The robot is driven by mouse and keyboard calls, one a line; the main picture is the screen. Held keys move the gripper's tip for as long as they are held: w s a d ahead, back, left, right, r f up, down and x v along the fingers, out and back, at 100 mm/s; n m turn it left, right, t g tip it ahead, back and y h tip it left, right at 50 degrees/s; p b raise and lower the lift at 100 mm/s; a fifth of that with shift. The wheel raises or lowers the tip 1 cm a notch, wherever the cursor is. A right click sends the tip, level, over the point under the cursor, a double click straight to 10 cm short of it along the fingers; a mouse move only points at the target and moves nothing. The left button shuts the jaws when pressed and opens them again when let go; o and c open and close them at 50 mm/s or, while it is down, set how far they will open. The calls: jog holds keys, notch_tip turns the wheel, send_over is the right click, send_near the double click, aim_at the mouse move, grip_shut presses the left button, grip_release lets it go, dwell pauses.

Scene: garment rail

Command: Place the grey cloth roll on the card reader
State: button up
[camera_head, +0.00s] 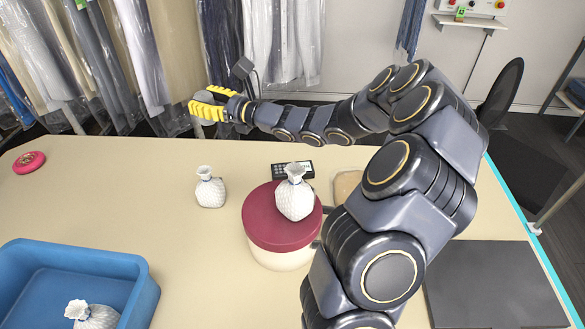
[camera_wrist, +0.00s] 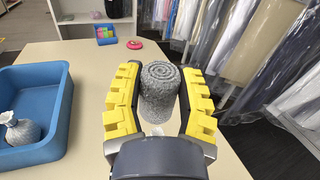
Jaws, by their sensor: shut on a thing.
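The grey cloth roll (camera_wrist: 159,84) stands between the yellow fingers of my gripper (camera_wrist: 161,74) in the wrist view, its spiral end showing. My gripper (camera_head: 207,101) is shut on it. In the head view the gripper is over the far left part of the table, and only a little of the grey roll (camera_head: 204,97) shows between the fingers. A dark flat device with buttons, which looks like the card reader (camera_head: 289,170), lies on the table behind the round box, to the right of and nearer than my gripper. Nothing is seen lying on its visible part.
A white vase (camera_head: 295,196) stands on a red-lidded round box (camera_head: 283,222), close in front of the device. Another white vase (camera_head: 210,188) stands left. A blue bin (camera_head: 140,268) holds a third. A tan object (camera_head: 347,186) is partly behind my arm. Bagged garments (camera_head: 175,50) hang beyond the table.

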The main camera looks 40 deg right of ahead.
jog(key=s+d+f+m+t+h, duration=0.1)
jog(key=s+d+f+m+h, duration=0.25)
jog(key=d+f, duration=0.5)
jog(key=s+d+f+m+h, duration=0.2)
jog(key=s+d+f+h, duration=0.25)
jog(key=d+f, duration=0.4)
jog(key=w+d+f, duration=0.2)
jog(key=w+f, duration=0.1)
jog(key=w+d+f, duration=0.2)
jog(key=w+d, duration=0.1)
jog(key=w, duration=0.1)
jog(key=w+d+f, duration=0.3)
jog(key=shift+w+d+f, duration=0.1)
jog(key=shift+w+f, duration=0.25)
jog(key=shift+w, duration=0.05)
jog(key=shift+w+d+f+m, duration=0.1)
jog(key=shift+f+m, duration=0.1)
jog(key=shift+m, duration=0.05)
jog(key=shift+w+f, duration=0.1)
jog(key=shift+f, duration=1.5)
jog(key=o, duration=0.8)
jog(key=shift+f, duration=0.1)
